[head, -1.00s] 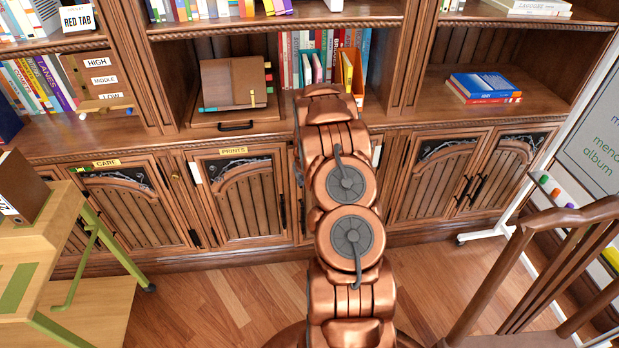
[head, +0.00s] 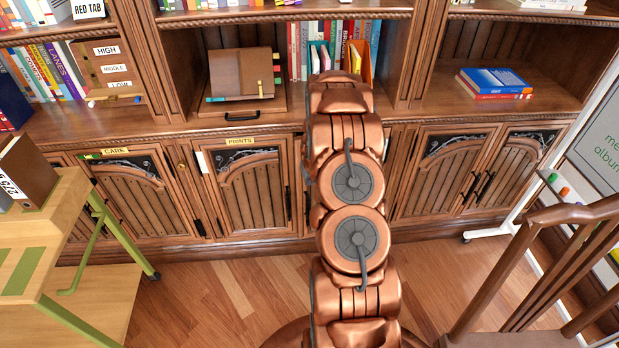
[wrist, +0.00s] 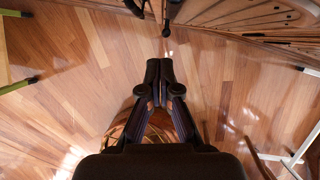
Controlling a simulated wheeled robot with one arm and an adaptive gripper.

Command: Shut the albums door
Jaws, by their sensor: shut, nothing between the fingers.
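I cannot read an albums label in any view. My arm covers the middle of the cabinet front in the head view, between the prints door (head: 247,190) and the pair of doors at the right (head: 440,175). In the wrist view my gripper (wrist: 161,72) is shut and empty, its fingertips pointing to the top of the picture, above the wood floor. A wooden panelled door (wrist: 255,18) shows at the top right, apart from the fingertips; I cannot tell which door it is. My gripper is hidden behind my arm in the head view.
The care door (head: 135,195) is at the left, beside a wooden table with green legs (head: 85,240). Bare floor (head: 220,300) lies before the cabinet.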

